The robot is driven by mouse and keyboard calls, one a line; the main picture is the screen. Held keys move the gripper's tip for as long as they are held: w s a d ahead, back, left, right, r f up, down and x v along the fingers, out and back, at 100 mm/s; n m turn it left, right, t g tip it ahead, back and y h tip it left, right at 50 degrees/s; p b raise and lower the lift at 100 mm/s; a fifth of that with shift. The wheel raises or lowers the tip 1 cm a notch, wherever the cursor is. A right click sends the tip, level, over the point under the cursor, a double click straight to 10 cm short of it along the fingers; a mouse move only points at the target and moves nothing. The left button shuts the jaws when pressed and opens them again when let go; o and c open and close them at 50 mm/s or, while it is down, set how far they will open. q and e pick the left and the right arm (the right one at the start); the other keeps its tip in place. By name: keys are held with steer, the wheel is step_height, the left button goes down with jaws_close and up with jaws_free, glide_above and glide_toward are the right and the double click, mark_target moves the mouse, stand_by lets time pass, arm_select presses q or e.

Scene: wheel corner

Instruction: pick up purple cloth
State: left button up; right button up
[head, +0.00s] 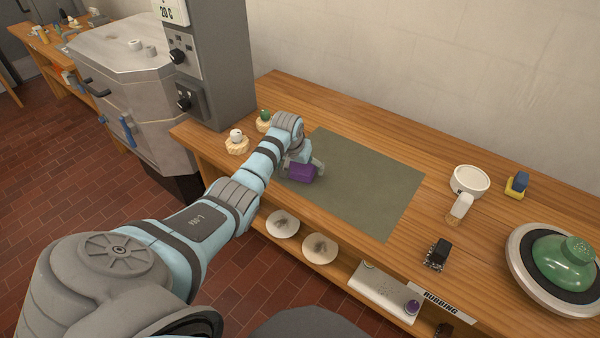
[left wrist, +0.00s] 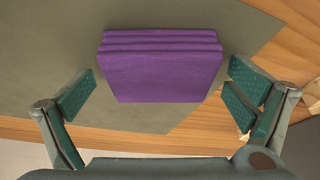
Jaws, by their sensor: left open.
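The purple cloth (head: 302,173) lies folded in layers on the left end of the grey-green mat (head: 385,205) on the wooden bench. In the left wrist view the cloth (left wrist: 162,72) sits in the upper middle, between and a little beyond the two finger pads. My left gripper (head: 304,168) is open at the cloth, with a finger on either side. In the left wrist view the gripper (left wrist: 165,98) shows clear gaps between both pads and the cloth. My right gripper is not in view.
Plates (head: 283,223) lie on the lower shelf.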

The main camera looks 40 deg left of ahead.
mark_target(299, 165)
arm_select(q)
steer(key=shift+r, duration=0.15)
steer(key=c, duration=1.2)
steer(key=shift+c, duration=0.2)
step_height(299, 165, up, 20)
steer(key=p, duration=0.4)
